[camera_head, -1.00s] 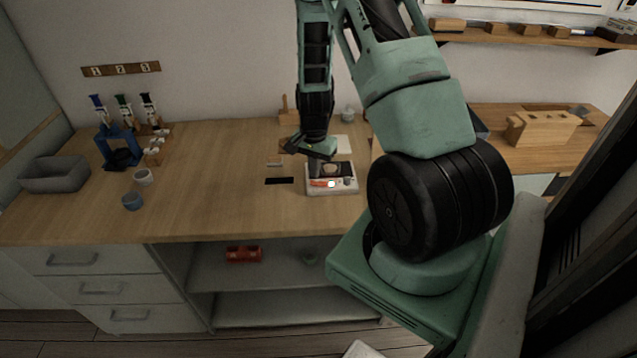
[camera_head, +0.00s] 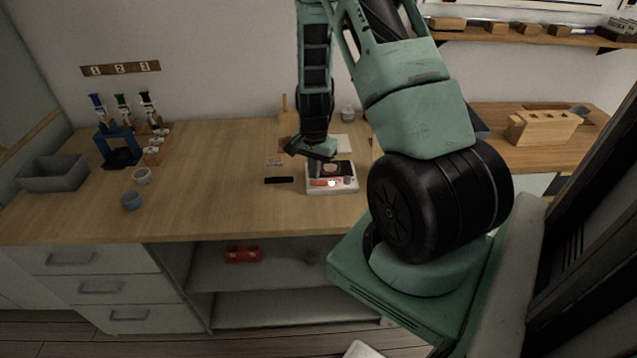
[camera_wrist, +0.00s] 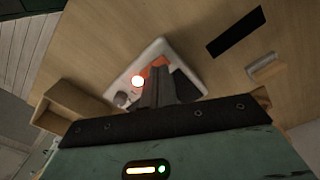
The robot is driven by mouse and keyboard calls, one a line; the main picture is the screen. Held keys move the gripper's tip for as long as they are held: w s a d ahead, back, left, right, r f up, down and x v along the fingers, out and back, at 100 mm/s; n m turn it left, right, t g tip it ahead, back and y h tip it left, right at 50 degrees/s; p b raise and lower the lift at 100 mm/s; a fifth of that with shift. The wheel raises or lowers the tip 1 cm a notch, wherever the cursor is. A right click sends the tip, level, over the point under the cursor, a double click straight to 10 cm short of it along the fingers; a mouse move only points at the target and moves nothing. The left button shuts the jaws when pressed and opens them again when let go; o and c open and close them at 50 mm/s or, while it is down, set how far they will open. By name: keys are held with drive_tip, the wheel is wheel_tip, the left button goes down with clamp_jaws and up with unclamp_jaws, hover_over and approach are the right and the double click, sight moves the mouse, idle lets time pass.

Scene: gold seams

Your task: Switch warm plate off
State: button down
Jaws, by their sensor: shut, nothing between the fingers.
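The warm plate is a small white unit (camera_head: 345,187) on the wooden bench, with an orange-red strip and a bright glowing light (camera_head: 332,183) on its front. A dark round area shows on its top. In the wrist view the white plate (camera_wrist: 187,52) lies just beyond my fingers, with its lit lamp (camera_wrist: 138,81) and a grey knob (camera_wrist: 121,99) to the left of them. My gripper (camera_wrist: 157,70) is shut and empty, its fingertips over the plate and hiding part of it. I cannot tell whether the fingertips touch it. My gripper also shows in the head view (camera_head: 318,168).
A black flat strip (camera_head: 279,180) lies left of the plate. Small cups (camera_head: 132,201), a grey bin (camera_head: 55,173) and a blue stand (camera_head: 118,149) are at the far left. A wooden block (camera_head: 541,128) stands at the right. The bench's left middle is clear.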

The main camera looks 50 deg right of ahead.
sight(314, 182)
drive_tip(key=shift+f+b, duration=0.6)
drive_tip(key=shift+f, duration=0.35)
idle(0.3)
drive_tip(key=shift+r, duration=0.15)
drive_tip(key=shift+r+p, duration=2.8)
drive_tip(key=shift+r, duration=0.65)
drive_tip(key=w+a+r+n+y, duration=0.1)
drive_tip(key=a+r+n, duration=0.45)
drive_tip(key=a, duration=0.75)
drive_tip(key=a+r+n, duration=0.5)
drive_tip(key=a+r, duration=0.2)
drive_tip(key=a, duration=0.6)
drive_tip(key=s+a+r+n, duration=0.4)
drive_tip(key=s+a+n, duration=0.2)
drive_tip(key=s, duration=0.3)
drive_tip(key=s+a+r+n, duration=0.4)
drive_tip(key=s+a+n, duration=0.3)
drive_tip(key=s+a, duration=0.1)
drive_tip(key=shift+s+a+r+b, duration=0.15)
drive_tip(key=shift+s+a+b, duration=0.2)
drive_tip(key=shift+s, duration=0.25)
